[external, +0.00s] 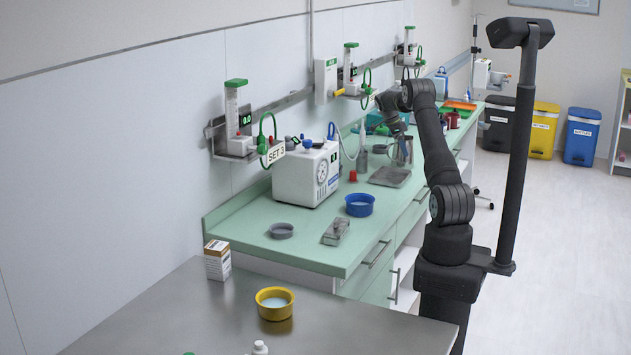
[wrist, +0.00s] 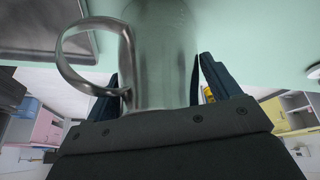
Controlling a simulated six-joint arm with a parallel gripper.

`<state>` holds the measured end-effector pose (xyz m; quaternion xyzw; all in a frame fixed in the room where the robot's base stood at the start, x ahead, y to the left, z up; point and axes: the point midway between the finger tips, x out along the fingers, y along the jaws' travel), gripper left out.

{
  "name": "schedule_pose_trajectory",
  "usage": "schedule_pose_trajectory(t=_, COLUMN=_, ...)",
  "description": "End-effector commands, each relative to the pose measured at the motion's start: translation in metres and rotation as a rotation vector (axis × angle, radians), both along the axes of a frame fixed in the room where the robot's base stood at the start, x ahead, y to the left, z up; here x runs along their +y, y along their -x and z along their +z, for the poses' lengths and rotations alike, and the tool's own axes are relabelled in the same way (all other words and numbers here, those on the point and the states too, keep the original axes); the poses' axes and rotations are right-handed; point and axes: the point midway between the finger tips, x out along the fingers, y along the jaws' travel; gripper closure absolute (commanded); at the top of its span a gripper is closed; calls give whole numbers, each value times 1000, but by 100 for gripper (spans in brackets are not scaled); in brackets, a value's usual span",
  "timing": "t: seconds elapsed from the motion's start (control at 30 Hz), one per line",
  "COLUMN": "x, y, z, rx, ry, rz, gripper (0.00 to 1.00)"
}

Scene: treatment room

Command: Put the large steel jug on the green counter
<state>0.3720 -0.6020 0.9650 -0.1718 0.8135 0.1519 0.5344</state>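The large steel jug (wrist: 160,60) fills the middle of the wrist view, its loop handle on the left. In the external view the jug (external: 403,151) is small, at the green counter (external: 300,255), partly covered by my gripper. My gripper (wrist: 158,90) has one dark finger on each side of the jug, very close to its wall. I cannot tell whether both fingers press on it. Whether the jug's base touches the counter is also unclear.
A grey steel tray (external: 390,177) lies just in front of the jug. A small grey bottle (external: 362,160), a blue bowl (external: 360,205) and a white pump unit (external: 306,175) stand nearer. Red bottles (external: 453,119) and an orange tray (external: 460,105) are beyond.

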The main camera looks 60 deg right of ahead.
Motion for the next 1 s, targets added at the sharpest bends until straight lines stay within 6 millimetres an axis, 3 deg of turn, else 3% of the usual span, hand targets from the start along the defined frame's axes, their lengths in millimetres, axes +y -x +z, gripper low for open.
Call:
schedule_pose_trajectory(t=0.1, x=0, y=0, z=0, rx=0, ry=0, rz=0, gripper=0)
schedule_pose_trajectory(t=0.43, x=0, y=-3, z=9, rx=-2, ry=2, rz=1, gripper=0)
schedule_pose_trajectory(t=0.83, x=10, y=-33, z=84, rx=-3, ry=3, rz=1, gripper=0)
schedule_pose_trajectory(t=1.0, x=12, y=-41, z=105, rx=-1, ry=2, rz=1, gripper=0)
